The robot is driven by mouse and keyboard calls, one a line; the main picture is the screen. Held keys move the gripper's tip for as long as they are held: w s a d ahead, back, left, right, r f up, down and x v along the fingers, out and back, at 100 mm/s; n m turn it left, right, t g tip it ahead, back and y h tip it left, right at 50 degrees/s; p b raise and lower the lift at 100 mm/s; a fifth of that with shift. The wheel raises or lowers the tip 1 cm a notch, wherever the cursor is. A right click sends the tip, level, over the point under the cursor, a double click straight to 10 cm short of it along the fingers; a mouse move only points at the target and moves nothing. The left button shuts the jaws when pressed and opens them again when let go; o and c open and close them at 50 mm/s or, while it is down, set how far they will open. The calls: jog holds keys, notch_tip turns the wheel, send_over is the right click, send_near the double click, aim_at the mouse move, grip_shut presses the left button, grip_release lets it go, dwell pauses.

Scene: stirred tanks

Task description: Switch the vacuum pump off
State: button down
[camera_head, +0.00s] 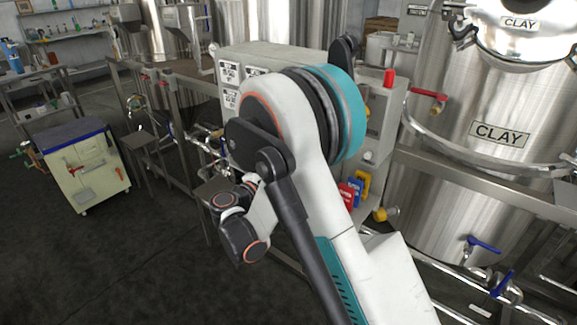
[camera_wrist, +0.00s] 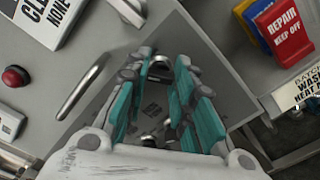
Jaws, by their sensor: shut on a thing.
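My gripper (camera_wrist: 165,72) shows in the wrist view with its teal-padded fingers reaching away from the camera. Its tips are closed around a small rounded silvery metal piece (camera_wrist: 160,62) in front of a grey panel (camera_wrist: 112,68). The fingers cover much of that piece, so I cannot tell whether it is a switch or a handle. In the head view my own arm hides the fingertips. I cannot make out which thing is the vacuum pump. A red push button (camera_wrist: 15,76) sits on grey metal at the left of the wrist view, away from the fingers.
A metal bar handle (camera_wrist: 83,92) lies left of the fingers. Red "REPAIR KEEP OFF" tags (camera_wrist: 284,30) hang at the right.

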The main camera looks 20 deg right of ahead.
jog(key=c, duration=1.4)
grip_release()
jog(key=shift+o, duration=0.2)
jog(key=v, duration=1.2)
